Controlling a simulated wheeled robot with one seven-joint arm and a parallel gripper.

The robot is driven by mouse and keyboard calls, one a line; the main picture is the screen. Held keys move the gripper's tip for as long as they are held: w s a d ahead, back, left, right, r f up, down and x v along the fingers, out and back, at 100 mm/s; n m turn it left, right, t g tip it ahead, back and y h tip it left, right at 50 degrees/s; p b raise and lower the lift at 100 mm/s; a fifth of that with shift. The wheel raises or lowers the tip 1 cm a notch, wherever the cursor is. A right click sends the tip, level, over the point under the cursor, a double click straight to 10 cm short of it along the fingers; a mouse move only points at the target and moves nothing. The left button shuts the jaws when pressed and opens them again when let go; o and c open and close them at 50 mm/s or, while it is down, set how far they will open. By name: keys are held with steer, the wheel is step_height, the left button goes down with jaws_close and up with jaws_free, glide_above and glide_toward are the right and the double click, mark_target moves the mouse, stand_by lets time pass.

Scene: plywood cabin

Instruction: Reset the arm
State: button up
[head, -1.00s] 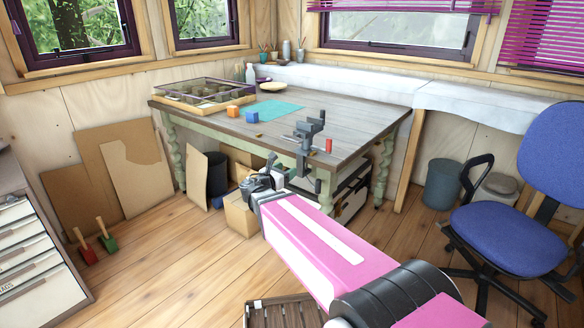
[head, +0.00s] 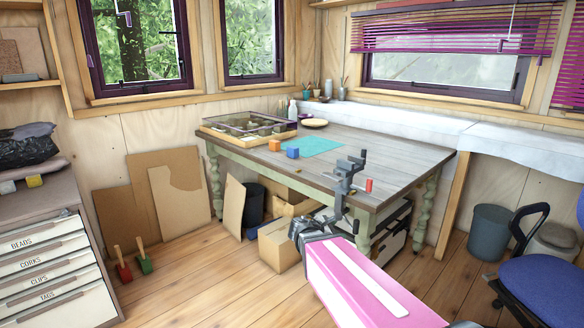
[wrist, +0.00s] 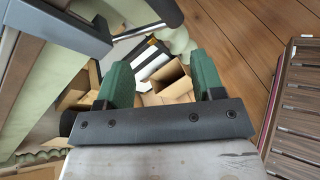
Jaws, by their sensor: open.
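My arm (head: 360,285) is pink with a white stripe and reaches forward from the lower right in the head view. My gripper (head: 302,232) is at its end, low in front of the table's near edge, beside the clamp. In the wrist view my gripper (wrist: 163,88) shows two green fingers spread apart on a dark bar. Nothing is between the fingers; beyond them lie cardboard boxes (wrist: 172,82) on the floor under the table.
A drawer cabinet (head: 50,262) stands left, a blue chair (head: 545,285) right. A slatted crate (wrist: 298,105) is at right in the wrist view.

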steer(key=s+f+m+g+y, duration=0.3)
steer(key=s+f+m+y, duration=0.2)
steer(key=m, duration=0.4)
steer(key=s+d+f+m+g+y, duration=0.1)
steer(key=s+f+m+g+y, duration=0.3)
steer(key=s+f+m+y, duration=0.2)
step_height(320, 180, down, 2)
steer(key=m, duration=0.4)
steer(key=shift+d+f+m+y, duration=0.2)
steer(key=shift+m+y, duration=0.1)
steer(key=shift+y, duration=0.1)
